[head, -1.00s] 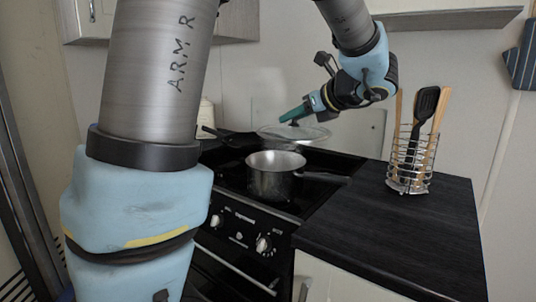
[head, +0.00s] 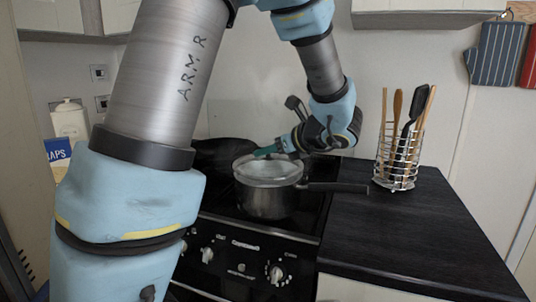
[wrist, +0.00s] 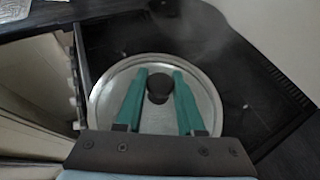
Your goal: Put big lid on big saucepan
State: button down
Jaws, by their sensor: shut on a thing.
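The big lid (head: 262,178) is a round glass lid with a metal rim and a black knob. It lies level over the mouth of the big saucepan (head: 266,202), a steel pot on the hob with its black handle pointing right. The rims look in line or touching; I cannot tell if the lid is fully seated. My gripper (head: 265,151) is above the lid. In the wrist view, its teal fingers (wrist: 158,88) are shut on the lid's black knob (wrist: 159,97), and the lid (wrist: 103,105) hides the saucepan's opening.
A dark frying pan (head: 222,153) sits behind the saucepan on the black hob. A wire utensil holder (head: 397,172) stands on the dark worktop (head: 410,225) at the right. The worktop in front of it is clear. A white canister (head: 70,122) stands at the far left.

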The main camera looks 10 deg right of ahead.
jog(key=shift+f, duration=0.5)
jog(key=shift+f, duration=0.35)
jog(key=c, duration=0.5)
grip_release()
jog(key=shift+r, duration=0.1)
jog(key=shift+r, duration=0.35)
jog(key=b+v, duration=0.1)
jog(key=v, duration=1.1)
jog(key=shift+s+f, duration=0.1)
